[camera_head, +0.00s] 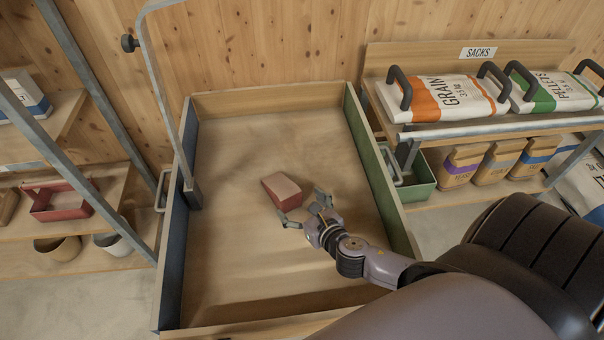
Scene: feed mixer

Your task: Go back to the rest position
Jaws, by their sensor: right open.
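My right gripper (305,213) is open inside a large wooden box (268,101), at the end of my right arm, which comes in from the lower right. A small red block-like container with a tan top (283,190) lies in the box just beyond the fingertips. One finger is close to its near side; I cannot tell if they touch. My left gripper is not in view.
A metal post (192,190) stands inside the box's left wall. To the right, a rack holds a grain sack (440,97), a pellets sack (553,92) and several small bags. A green bin (416,180) sits below. Left shelves hold a red caddy (60,200).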

